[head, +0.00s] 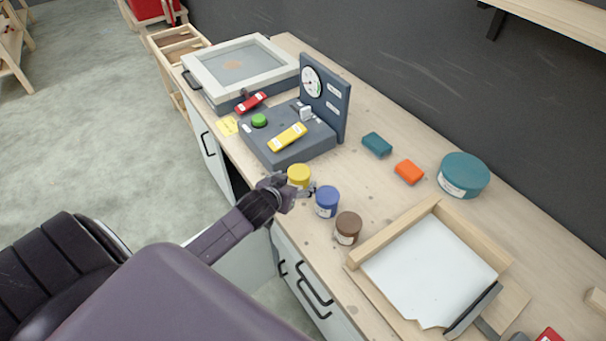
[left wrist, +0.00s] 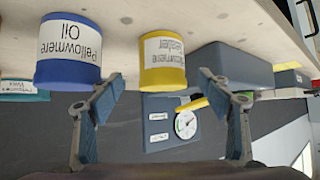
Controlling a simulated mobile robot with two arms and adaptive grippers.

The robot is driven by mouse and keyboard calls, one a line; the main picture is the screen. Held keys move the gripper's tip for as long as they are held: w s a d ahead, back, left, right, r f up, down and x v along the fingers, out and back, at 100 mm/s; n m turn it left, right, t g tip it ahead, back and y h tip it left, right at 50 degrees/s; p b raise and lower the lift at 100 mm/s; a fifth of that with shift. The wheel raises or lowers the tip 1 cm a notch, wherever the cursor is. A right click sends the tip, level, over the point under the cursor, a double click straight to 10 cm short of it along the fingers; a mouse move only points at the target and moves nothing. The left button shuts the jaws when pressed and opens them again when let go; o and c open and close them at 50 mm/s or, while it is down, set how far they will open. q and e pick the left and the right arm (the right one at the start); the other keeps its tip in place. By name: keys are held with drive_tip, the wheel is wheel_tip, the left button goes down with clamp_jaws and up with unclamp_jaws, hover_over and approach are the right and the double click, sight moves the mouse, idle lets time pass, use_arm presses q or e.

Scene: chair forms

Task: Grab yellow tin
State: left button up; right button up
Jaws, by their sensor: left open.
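The yellow tin (head: 299,174) stands on the wooden worktop near its front edge, beside the grey gauge unit. My left gripper (head: 297,189) is open right at its near side and partly in front of its lower part. In the left wrist view, which is upside down, the yellow tin (left wrist: 165,66) with a white label shows between the two open fingers (left wrist: 162,88), a little beyond their tips. The fingers are not closed on it. My right gripper is not in view.
The blue tin (head: 326,202) stands close to the gripper, and also shows beside one finger in the left wrist view (left wrist: 68,68). A brown tin (head: 348,229) stands past it. The grey unit (head: 300,150) is behind the yellow tin. A wooden-framed tray (head: 430,262) lies to the right.

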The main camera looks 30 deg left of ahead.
use_arm(q)
drive_tip(key=shift+w+a+f+p, duration=0.2)
drive_tip(key=shift+w+f+p, duration=0.15)
drive_tip(key=shift+w+p, duration=0.15)
drive_tip(key=x, duration=0.3)
drive_tip(key=shift+w+a+f, duration=0.1)
drive_tip(key=shift+a+f, duration=0.05)
drive_tip(key=shift+f, duration=0.05)
drive_tip(key=shift+w+f, duration=0.15)
drive_tip(key=shift+w, duration=0.1)
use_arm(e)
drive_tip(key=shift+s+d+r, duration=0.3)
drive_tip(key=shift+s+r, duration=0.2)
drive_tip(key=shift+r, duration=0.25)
use_arm(q)
drive_tip(key=shift+c, duration=0.4)
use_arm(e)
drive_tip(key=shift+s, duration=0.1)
use_arm(q)
drive_tip(key=c, duration=1.2)
drive_tip(key=shift+c, duration=0.8)
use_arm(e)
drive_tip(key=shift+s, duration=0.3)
